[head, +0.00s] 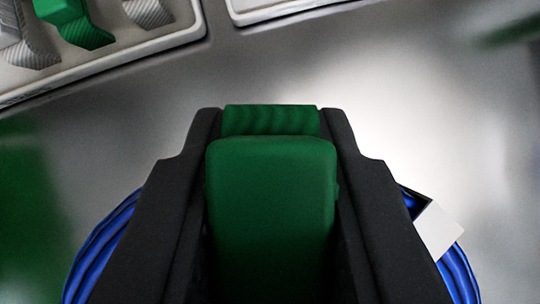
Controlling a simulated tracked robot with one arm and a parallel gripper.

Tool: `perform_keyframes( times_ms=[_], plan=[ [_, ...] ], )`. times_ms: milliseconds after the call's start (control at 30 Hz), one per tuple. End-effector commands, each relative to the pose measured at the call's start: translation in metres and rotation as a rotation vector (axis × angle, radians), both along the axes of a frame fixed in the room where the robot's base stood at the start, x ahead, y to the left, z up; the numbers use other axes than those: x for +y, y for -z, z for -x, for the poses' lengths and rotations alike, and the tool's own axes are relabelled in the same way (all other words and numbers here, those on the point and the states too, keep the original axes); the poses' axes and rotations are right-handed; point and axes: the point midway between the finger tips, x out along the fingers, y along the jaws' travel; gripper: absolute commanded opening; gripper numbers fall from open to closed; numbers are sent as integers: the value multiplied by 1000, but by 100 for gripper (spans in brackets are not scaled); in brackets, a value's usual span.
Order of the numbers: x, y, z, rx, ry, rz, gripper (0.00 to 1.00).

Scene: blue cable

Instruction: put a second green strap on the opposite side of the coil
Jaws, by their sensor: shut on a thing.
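My gripper (271,115) is shut on a green strap (270,205), which sits between its two dark fingers and has a ribbed far end. The blue coil (100,245) lies beneath my gripper. Only its left and right arcs show; my gripper and the strap hide the middle. A white flat piece (440,229) sits on the coil's right arc; I cannot tell whether it is a tag or a strap. No strap on the coil is visible from here. Another green strap (75,22) lies in the tray at the top left.
The pale tray (120,72) at the top left also holds grey straps (148,14). The edge of another pale tray (285,12) shows at the top. The shiny grey surface between trays and coil is clear. Blurred green patches show at the left and top right.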

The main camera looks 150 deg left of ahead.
Motion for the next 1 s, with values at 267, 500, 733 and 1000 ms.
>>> perform_keyframes(
  times_ms=[267,500,733,1000],
  plan=[
    [0,6,0,1,0,0,1],
    [0,6,0,1,0,0,1],
    [-1,0,0,0,1,0,1],
    [-1,-6,0,0,1,0,1]
  ],
)
